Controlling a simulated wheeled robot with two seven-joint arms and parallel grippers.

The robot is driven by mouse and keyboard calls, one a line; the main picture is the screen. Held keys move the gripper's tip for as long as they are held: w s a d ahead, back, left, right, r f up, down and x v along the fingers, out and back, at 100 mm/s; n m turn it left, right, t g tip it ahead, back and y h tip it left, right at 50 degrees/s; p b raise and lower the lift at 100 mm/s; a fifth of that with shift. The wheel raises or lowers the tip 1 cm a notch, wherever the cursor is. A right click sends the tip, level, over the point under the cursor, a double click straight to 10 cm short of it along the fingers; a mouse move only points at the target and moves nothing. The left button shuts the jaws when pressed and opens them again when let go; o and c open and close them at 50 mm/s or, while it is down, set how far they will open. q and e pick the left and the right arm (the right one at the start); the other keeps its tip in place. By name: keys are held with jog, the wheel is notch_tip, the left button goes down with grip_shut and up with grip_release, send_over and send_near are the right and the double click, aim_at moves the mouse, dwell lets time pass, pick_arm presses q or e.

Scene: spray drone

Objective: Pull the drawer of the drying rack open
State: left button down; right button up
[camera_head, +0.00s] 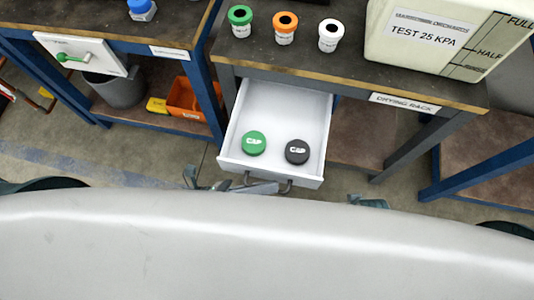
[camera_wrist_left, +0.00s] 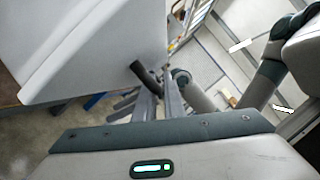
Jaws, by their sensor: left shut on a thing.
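The white drawer (camera_head: 275,108) of the drying rack (camera_head: 352,85) stands far out from under the bench top. A green cap (camera_head: 253,143) and a black cap (camera_head: 297,151) lie inside it. Its dark handle (camera_head: 288,186) is on the front face. My left gripper (camera_head: 262,187) is at the handle and shut on it. The left wrist view shows the handle (camera_wrist_left: 144,76) at the fingers (camera_wrist_left: 155,98), beside the white drawer (camera_wrist_left: 100,45). A small teal part of my right gripper (camera_head: 368,201) shows behind my body; its fingers are hidden.
Green (camera_head: 240,20), orange (camera_head: 285,27) and white (camera_head: 331,35) capped bottles stand on the rack top beside a large pale tank (camera_head: 440,35). Floor shows on both sides of the open drawer.

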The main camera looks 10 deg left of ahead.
pick_arm(q)
jog(key=c, duration=2.1)
grip_release()
jog(key=shift+a+f, duration=0.1)
jog(key=shift+a, duration=0.05)
jog(key=shift+s+a+f, duration=0.15)
jog(key=shift+s+a, duration=0.05)
jog(key=shift+a, duration=0.4)
jog(key=shift+b+v, duration=1.6)
jog(key=shift+v, duration=6.35)
pick_arm(e)
jog(key=shift+t+y, duration=0.3)
jog(key=shift+t, duration=0.2)
jog(key=shift+a+r, duration=0.3)
jog(key=shift+r, duration=0.6)
jog(key=shift+a+r, duration=0.25)
jog(key=shift+r, duration=0.6)
jog(key=shift+a+r, duration=0.3)
jog(key=shift+r, duration=0.6)
